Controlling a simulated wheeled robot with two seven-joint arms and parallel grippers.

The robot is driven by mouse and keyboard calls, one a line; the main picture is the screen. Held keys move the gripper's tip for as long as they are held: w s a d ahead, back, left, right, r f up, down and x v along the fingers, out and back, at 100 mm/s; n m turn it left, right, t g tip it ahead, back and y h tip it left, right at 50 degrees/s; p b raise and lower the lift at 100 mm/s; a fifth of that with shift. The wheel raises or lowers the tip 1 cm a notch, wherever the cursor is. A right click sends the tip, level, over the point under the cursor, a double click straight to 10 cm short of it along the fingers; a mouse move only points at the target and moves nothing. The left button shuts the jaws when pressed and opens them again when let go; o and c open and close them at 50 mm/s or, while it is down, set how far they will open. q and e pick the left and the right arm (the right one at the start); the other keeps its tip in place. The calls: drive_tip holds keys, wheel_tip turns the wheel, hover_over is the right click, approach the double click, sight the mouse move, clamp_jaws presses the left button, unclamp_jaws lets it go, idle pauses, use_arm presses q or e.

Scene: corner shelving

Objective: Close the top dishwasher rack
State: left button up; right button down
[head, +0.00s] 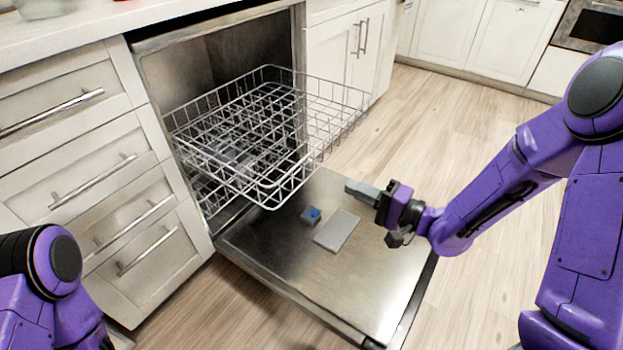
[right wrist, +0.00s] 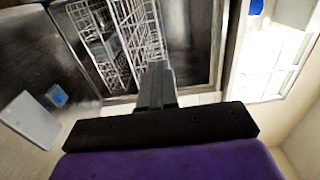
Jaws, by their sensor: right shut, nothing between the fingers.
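The top dishwasher rack (head: 265,135) is a wire basket slid out of the dishwasher (head: 215,65), over the lowered door (head: 290,265). The rack also shows in the right wrist view (right wrist: 145,35), beyond my fingers. My right gripper (head: 352,188) is shut and empty. In the head view it is to the right of the rack's front corner, above the door, and appears apart from the rack. My left arm shows at the lower left of the head view, but its gripper is out of view.
The lower rack (head: 208,190) is inside the dishwasher under the top one. Drawers (head: 90,150) stand to the left and a cabinet (head: 335,50) to the right. The open door juts over the wooden floor (head: 440,110), which is clear at right.

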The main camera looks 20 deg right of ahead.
sight(300, 163)
drive_tip(key=b+x, duration=0.3)
drive_tip(key=x, duration=0.8)
drive_tip(key=shift+w+a+f, duration=0.1)
drive_tip(key=shift+w+a, duration=0.25)
drive_tip(key=shift+w, duration=0.05)
